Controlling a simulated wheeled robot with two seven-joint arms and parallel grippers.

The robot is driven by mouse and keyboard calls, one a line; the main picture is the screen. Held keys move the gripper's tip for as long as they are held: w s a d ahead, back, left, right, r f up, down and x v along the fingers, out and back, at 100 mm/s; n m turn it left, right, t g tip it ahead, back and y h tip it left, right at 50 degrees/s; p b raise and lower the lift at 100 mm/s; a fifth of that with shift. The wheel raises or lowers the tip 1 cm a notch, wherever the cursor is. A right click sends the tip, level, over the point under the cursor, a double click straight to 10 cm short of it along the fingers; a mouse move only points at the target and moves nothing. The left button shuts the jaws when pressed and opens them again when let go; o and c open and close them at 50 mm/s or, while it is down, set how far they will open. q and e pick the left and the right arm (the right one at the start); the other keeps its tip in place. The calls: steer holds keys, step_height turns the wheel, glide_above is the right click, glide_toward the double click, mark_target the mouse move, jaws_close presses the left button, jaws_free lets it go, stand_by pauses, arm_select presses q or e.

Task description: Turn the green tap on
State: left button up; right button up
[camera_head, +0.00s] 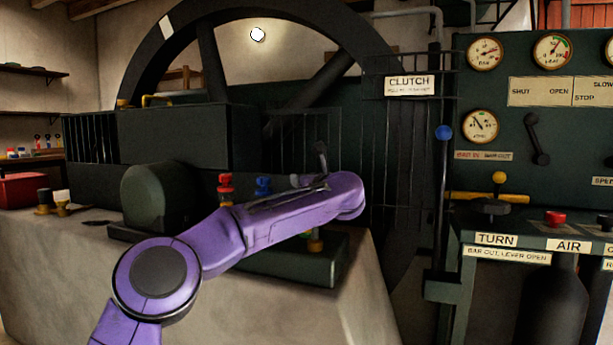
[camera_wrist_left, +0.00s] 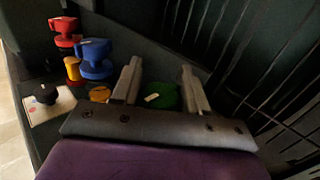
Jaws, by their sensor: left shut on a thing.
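The green tap (camera_wrist_left: 162,97) shows in the left wrist view between the two grey fingers of my left gripper (camera_wrist_left: 160,85). The gripper is shut on it; the fingers cover its sides. A small pale label lies on the green top. In the head view my purple left arm hides the green tap and the fingertips. A red tap (camera_head: 225,184) and a blue tap (camera_head: 263,186) stand to the left on the same dark bench block. They also show in the wrist view, red (camera_wrist_left: 66,32) and blue (camera_wrist_left: 95,60). My right gripper is in neither view.
A large dark flywheel (camera_head: 146,62) and black railings stand behind. A clutch lever with a blue knob (camera_head: 443,132) and a gauge panel (camera_head: 510,90) are at the right.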

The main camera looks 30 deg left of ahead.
arm_select(q)
steer(key=shift+n+g, duration=0.3)
steer(key=o, duration=1)
steer(key=shift+a, duration=0.1)
steer(key=v, duration=1)
steer(key=shift+s+d+f, duration=0.1)
steer(key=shift+d+f, duration=0.15)
steer(key=shift+d, duration=0.05)
